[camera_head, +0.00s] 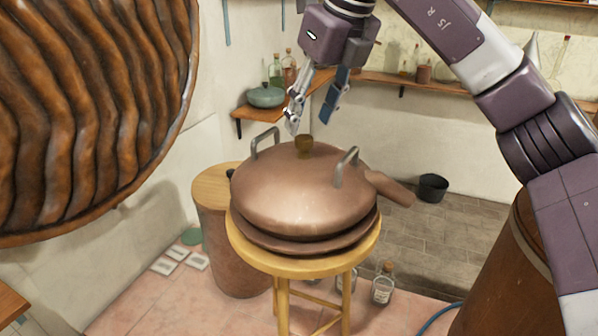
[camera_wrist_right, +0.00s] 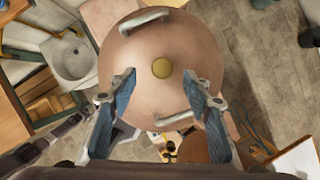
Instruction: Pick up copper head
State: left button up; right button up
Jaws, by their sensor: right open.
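The copper head (camera_head: 300,193) is a wide, domed copper lid-like vessel on a round wooden stool (camera_head: 290,265). It has a small brown knob (camera_head: 304,146) on top, two grey loop handles, and a copper spout pointing right. My right gripper (camera_head: 308,128) is open above the knob, fingers pointing down. In the right wrist view the copper head (camera_wrist_right: 135,65) lies below the open right gripper (camera_wrist_right: 159,88). The knob there (camera_wrist_right: 161,68) shows between and slightly beyond the fingertips, and nothing is held. My left gripper is not in view.
A large ribbed brown object (camera_head: 95,110) fills the upper left of the head view. A wooden barrel-like container (camera_head: 215,225) stands behind the stool at left. Glass bottles (camera_head: 383,285) stand on the floor behind the stool. A shelf with bottles (camera_head: 400,80) runs along the back wall.

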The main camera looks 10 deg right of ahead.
aim_at(306, 138)
jog(key=shift+s+a+f+p, duration=0.15)
jog(key=shift+s+f+p, duration=0.25)
jog(key=shift+f, duration=0.25)
jog(key=shift+w+f+p, duration=0.45)
jog(key=shift+f+p, duration=0.15)
jog(key=shift+f, duration=0.1)
jog(key=p+x, duration=0.1)
jog(key=x, duration=0.3)
jog(key=shift+w+f+p, duration=0.1)
jog(key=shift+w+p, duration=0.3)
jog(key=shift+w, duration=0.05)
jog(key=shift+s, duration=0.1)
jog(key=shift+c, duration=0.2)
jog(key=c, duration=0.5)
grip_shut()
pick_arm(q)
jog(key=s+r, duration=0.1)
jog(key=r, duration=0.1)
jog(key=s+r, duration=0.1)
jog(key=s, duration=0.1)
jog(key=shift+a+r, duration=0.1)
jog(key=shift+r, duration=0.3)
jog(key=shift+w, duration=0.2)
